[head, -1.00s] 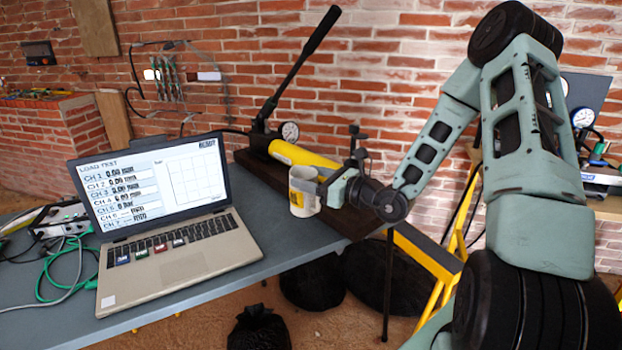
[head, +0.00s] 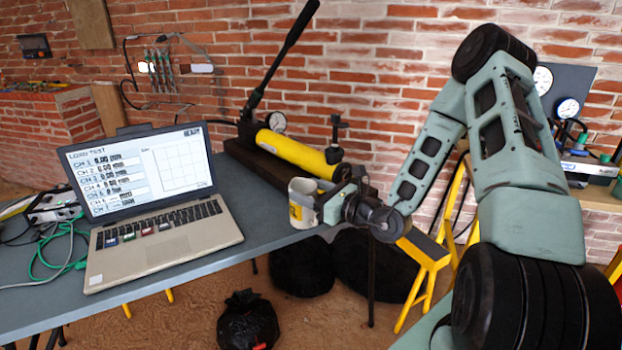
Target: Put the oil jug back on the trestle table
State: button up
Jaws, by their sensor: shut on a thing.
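The oil jug (head: 299,216) is a small white container with a yellow label, seen near the right front edge of the trestle table (head: 262,230). My gripper (head: 322,200) is shut on the jug from its right side. The jug looks about upright with its open top showing. I cannot tell whether its base touches the table top or is held just above it. The gripper hides the jug's right side, and the fingertips are hard to make out.
An open laptop (head: 165,240) takes up the table's left middle. A yellow hand pump (head: 290,152) with a long black lever lies on a dark base behind the jug. Cables (head: 55,250) lie at far left. Black bags (head: 248,320) sit on the floor below.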

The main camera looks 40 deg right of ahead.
jog(key=s+a+f+m+h, duration=0.2)
jog(key=s+a+f, duration=0.1)
jog(key=f, duration=0.6)
jog(key=s+a+f+m+h, duration=0.1)
jog(key=s+a+f+h, duration=0.2)
jog(key=f, duration=0.6)
jog(key=shift+s+a+f+m+t+h, duration=0.3)
jog(key=shift+s+a+f+m+t, duration=0.15)
jog(key=shift+s, duration=0.45)
